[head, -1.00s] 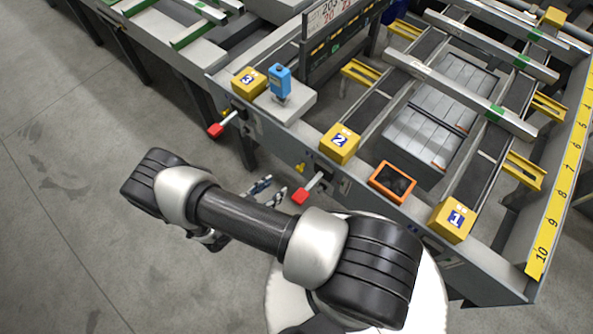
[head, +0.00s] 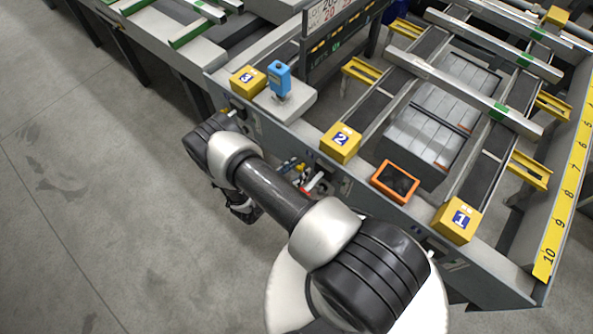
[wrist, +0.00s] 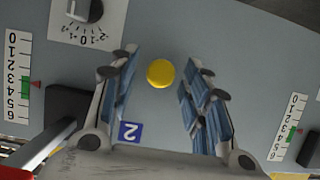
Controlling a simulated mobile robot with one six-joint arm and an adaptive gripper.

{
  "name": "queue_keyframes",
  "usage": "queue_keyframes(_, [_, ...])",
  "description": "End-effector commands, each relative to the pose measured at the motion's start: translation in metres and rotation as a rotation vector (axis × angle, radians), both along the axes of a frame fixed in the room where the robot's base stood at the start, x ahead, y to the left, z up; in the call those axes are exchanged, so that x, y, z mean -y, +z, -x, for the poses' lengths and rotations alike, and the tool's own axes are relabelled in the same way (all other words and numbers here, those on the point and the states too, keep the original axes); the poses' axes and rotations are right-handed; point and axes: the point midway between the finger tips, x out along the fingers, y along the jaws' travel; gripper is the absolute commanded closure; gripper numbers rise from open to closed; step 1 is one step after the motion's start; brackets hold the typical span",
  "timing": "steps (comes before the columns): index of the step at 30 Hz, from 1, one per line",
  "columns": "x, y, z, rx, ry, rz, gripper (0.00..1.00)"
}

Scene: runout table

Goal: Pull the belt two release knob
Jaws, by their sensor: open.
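The yellow round knob (wrist: 160,73) sits on the grey panel in the wrist view. A blue label with a 2 (wrist: 130,131) is on the panel beside it. My gripper (wrist: 161,62) is open, with its blue-padded fingers to the left and right of the knob in that picture. Nothing is held, and I cannot tell how far the fingertips are from the panel. In the head view my gripper (head: 291,169) is at the table's front side below the yellow box marked 2 (head: 340,143), partly hidden by my arm.
A red-handled lever (head: 318,180) is close to my gripper; a red handle (wrist: 45,145) shows at lower left in the wrist view. A dial (wrist: 85,12) and a scale (wrist: 18,78) are on the panel. An orange-framed screen (head: 395,182) is above. Open floor lies left.

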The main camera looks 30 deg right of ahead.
Motion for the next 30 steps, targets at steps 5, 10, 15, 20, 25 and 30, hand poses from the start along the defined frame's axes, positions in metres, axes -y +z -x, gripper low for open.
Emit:
queue_keyframes(5, [-0.0002, 0.0001, 0.0001, 0.0, 0.0, 0.0, 0.62])
queue_keyframes(10, [-0.0003, 0.0, 0.0001, 0.0, 0.0, 0.0, 0.74])
queue_keyframes(15, [-0.0003, 0.0, 0.0002, 0.0, 0.0, 0.0, 0.85])
queue_keyframes(20, [-0.0003, 0.0, 0.0002, 0.0, 0.0, 0.0, 0.96])
queue_keyframes(25, [-0.0003, 0.0, 0.0002, 0.0, 0.0, 0.0, 1.0])
queue_keyframes(30, [-0.0003, -0.0001, 0.0002, 0.0, 0.0, -0.001, 1.0])
